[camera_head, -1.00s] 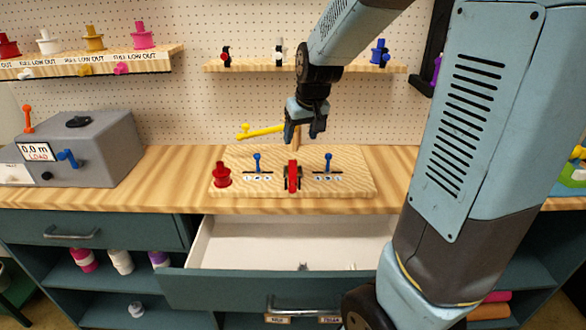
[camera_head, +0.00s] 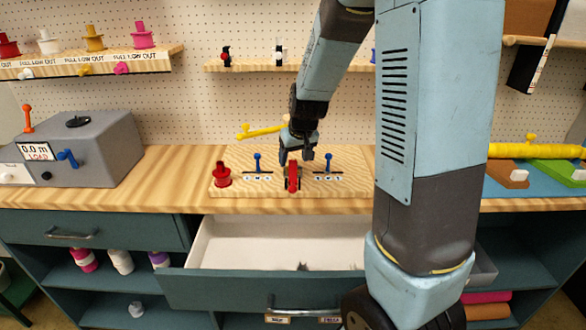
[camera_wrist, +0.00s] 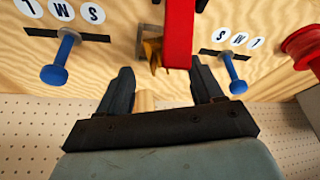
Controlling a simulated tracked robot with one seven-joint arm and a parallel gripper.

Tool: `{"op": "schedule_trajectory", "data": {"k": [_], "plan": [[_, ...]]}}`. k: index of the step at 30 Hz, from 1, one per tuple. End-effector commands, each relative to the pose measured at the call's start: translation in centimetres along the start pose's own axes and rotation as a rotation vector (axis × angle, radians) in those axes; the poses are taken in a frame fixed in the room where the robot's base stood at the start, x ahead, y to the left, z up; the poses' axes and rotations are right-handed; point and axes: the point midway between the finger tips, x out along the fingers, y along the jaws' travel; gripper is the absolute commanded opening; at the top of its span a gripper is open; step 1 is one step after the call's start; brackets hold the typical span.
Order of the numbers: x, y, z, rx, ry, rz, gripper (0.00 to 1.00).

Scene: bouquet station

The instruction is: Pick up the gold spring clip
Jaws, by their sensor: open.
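A small gold piece (camera_wrist: 154,54), which looks like the gold spring clip, sits in a dark-edged slot in the wooden board, partly covered by the red upright part (camera_wrist: 179,32). It cannot be made out in the head view. My gripper (camera_wrist: 163,78) is open and empty, its two black fingers apart on either side of the line to the gold piece and short of it. In the head view my gripper (camera_head: 297,157) hangs just above and behind the red upright part (camera_head: 292,177) on the wooden board (camera_head: 348,184).
Blue levers (camera_head: 257,163) (camera_head: 328,163) stand on both sides of the red part, and a red knob (camera_head: 221,174) is at the board's left. A yellow lever (camera_head: 260,131) is behind. The white drawer (camera_head: 280,241) below is open, with a small grey thing inside. A grey box (camera_head: 80,150) stands left.

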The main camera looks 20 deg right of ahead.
Motion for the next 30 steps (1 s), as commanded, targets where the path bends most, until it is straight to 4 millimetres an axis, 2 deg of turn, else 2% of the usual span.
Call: {"op": "schedule_trajectory", "data": {"k": [3,7,17,30], "plan": [[1.5,0.0,-0.1,0.002,-0.002,0.001,0.66],[2.5,0.1,-0.1,0.002,0.0,0.001,0.66],[2.9,0.1,-0.1,0.001,0.0,0.001,0.66],[2.9,0.1,-0.1,0.002,0.0,0.001,0.23]]}}
